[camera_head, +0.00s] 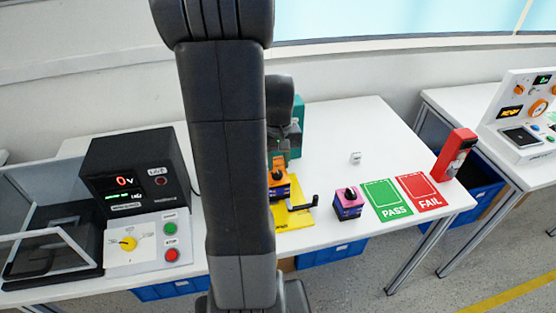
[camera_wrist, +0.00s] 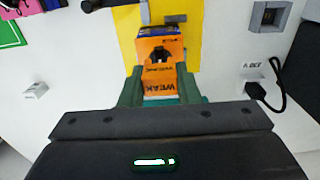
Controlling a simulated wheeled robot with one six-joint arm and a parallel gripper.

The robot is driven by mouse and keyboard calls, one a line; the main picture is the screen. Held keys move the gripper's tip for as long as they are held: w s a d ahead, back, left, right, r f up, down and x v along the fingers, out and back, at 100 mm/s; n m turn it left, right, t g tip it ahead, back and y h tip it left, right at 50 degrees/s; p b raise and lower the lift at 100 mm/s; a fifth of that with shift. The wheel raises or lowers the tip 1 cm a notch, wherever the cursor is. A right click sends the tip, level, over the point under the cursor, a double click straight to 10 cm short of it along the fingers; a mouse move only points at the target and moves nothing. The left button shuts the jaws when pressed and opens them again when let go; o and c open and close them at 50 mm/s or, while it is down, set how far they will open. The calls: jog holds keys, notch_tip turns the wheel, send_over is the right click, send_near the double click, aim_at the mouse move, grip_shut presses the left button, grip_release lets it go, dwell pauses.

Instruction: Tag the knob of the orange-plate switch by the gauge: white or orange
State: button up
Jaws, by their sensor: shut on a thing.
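The orange-plate switch (camera_head: 281,190) stands on a yellow mat, partly hidden by my arm. In the wrist view, the switch (camera_wrist: 172,45) shows its orange plate and black knob (camera_wrist: 159,55) just ahead of my fingers. My gripper (camera_wrist: 160,87), with teal fingers, is shut on an orange tag (camera_wrist: 168,98) reading WEAK. The tag appears close to the knob; I cannot tell whether they touch. A small white tag (camera_head: 355,157) lies apart on the table and shows in the wrist view (camera_wrist: 35,90). The black gauge (camera_head: 128,180) reads 0 V.
A pink-plate switch (camera_head: 348,203) stands beside the green PASS mat (camera_head: 387,199) and the red FAIL mat (camera_head: 422,192). A red device (camera_head: 455,154) stands at the right edge. The table behind the white tag is clear.

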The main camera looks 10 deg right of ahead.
jog(key=shift+f+b, duration=0.85)
jog(key=shift+f, duration=0.3)
jog(key=o, duration=1)
jog(key=shift+r, duration=0.15)
notch_tip(320, 180, up, 14)
jog(key=shift+f+p, duration=0.2)
jog(key=shift+p, duration=0.1)
notch_tip(320, 180, up, 9)
jog(key=p, duration=0.9)
send_over(278, 159)
jog(key=shift+b, duration=0.3)
jog(key=shift+f, duration=0.1)
